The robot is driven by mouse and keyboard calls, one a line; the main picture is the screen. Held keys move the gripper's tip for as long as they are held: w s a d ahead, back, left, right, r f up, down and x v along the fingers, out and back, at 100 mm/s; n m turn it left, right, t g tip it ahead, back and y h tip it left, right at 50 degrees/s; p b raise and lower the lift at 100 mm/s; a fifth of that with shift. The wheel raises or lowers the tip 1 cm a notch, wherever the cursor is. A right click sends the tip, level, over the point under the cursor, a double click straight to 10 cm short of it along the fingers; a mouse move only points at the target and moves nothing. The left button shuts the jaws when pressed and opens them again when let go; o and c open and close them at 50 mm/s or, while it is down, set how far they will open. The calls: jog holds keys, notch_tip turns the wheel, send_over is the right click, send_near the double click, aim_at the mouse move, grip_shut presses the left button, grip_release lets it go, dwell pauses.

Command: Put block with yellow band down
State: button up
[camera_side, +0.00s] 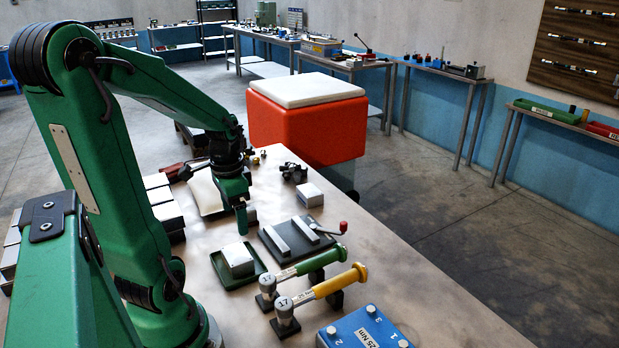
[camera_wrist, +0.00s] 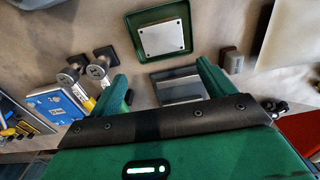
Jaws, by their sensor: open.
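My gripper (camera_side: 240,222) is over the table; in the wrist view its two green fingers (camera_wrist: 162,70) are spread apart with nothing held between them. A pale grey block (camera_side: 237,259) sits in a shallow green tray (camera_side: 220,280); the block (camera_wrist: 162,38) and tray (camera_wrist: 133,51) also show in the wrist view, beyond the fingertips. Another pale block (camera_side: 310,194) stands on the table, right of my gripper in the side view. I can make out no yellow band on either block.
A dark plate with pale bars (camera_side: 288,240) and a red-knobbed handle lies right of the tray. Green-handled (camera_side: 305,263) and yellow-handled (camera_side: 330,287) tools rest on stands in front. A blue numbered box (camera_side: 362,330) is nearest the camera. The table's right side is bare.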

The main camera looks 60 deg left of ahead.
jog(key=w+d+r+t, duration=0.1)
jog(key=d+r+t, duration=0.1)
jog(key=d+r, duration=0.3)
jog(key=w+d+r+t, duration=0.1)
jog(key=d+r+t, duration=0.2)
jog(key=d, duration=0.9)
notch_tip(320, 180, up, 2)
jog(key=shift+w+r, duration=0.25)
jog(key=shift+w, duration=0.1)
